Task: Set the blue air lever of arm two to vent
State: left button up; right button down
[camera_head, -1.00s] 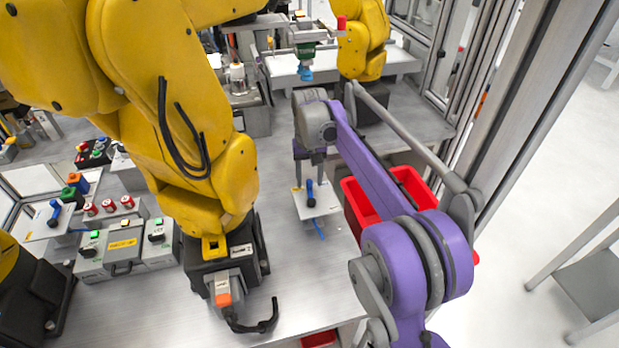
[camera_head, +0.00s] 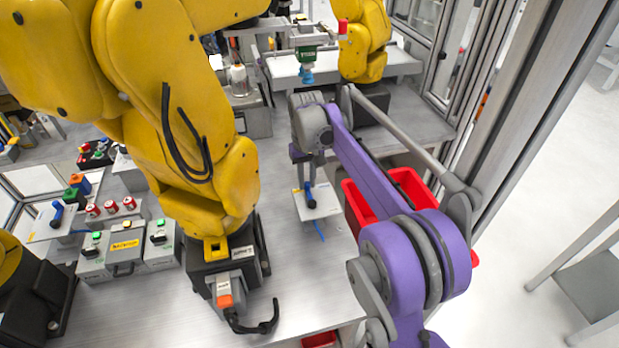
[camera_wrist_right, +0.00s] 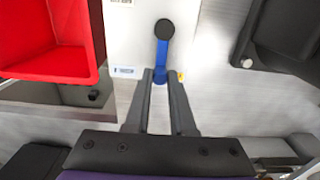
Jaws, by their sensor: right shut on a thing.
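A blue lever (camera_head: 310,196) is mounted on a white plate (camera_head: 328,207) standing on the grey bench, between the big yellow arm and the red bins. In the right wrist view the lever (camera_wrist_right: 161,54) runs from a round dark pivot towards me, and the white plate (camera_wrist_right: 125,45) lies under it. My right gripper (camera_wrist_right: 160,76) has its two narrow fingers close together on the lever's near end. In the head view the right gripper (camera_head: 306,170) reaches down at the plate's far side. My left gripper is not in view.
A second blue lever (camera_head: 57,213) stands on another white plate at the left. Red bins (camera_head: 412,188) stand close to the right of the held lever's plate. The yellow arm (camera_head: 190,140) stands to the left. Bare bench lies in front of the plate.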

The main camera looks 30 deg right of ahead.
aim_at(307, 183)
jog(key=c, duration=0.8)
grip_release()
jog(key=shift+o, duration=0.2)
jog(key=shift+r, duration=0.1)
notch_tip(307, 183, up, 11)
jog(key=p, duration=0.1)
jog(key=shift+f, duration=0.2)
